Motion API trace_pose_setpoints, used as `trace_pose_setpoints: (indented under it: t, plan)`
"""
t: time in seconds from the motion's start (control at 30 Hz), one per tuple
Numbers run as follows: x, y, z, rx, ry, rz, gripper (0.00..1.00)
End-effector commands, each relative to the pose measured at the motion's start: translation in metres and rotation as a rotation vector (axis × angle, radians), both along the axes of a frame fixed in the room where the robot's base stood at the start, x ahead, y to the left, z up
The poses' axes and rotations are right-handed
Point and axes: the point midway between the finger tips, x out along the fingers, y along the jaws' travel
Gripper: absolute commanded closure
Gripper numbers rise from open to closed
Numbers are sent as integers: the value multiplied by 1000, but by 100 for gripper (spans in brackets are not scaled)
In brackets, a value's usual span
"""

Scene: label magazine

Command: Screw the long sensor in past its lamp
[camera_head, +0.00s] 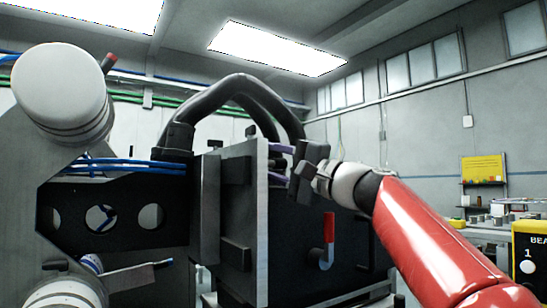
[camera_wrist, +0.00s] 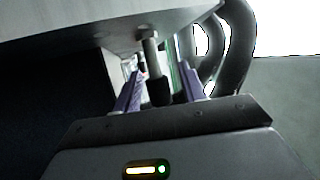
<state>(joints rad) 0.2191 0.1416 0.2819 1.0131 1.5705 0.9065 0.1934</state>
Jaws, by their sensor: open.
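In the wrist view a sensor (camera_wrist: 152,58), a slim metallic rod with a wider collar and a dark end, stands out from a grey plate (camera_wrist: 80,28). Its dark end points toward my gripper. My gripper (camera_wrist: 160,72) is open, with one purple finger on each side of the sensor. I cannot tell whether either finger touches it. In the head view my gripper (camera_head: 273,168) is at the right edge of the upright grey plate (camera_head: 262,230). The sensor is hidden there, and I cannot make out its lamp in either view.
Thick black hoses (camera_head: 240,84) arch above the plate and show close to the fingers in the wrist view (camera_wrist: 240,50). A red and grey hooked part (camera_head: 328,240) is on the dark housing below my gripper. A workbench (camera_head: 480,230) and a yellow-black box (camera_head: 529,250) stand at right.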

Motion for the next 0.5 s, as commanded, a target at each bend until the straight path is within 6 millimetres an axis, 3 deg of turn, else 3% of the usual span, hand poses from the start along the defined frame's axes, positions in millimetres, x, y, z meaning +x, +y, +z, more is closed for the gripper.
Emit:
trace_pose_setpoints:
  t: [0.27,0.5]
  plan:
    - [1,2,0,0,0,0,59]
    - [1,2,0,-1,1,0,90]
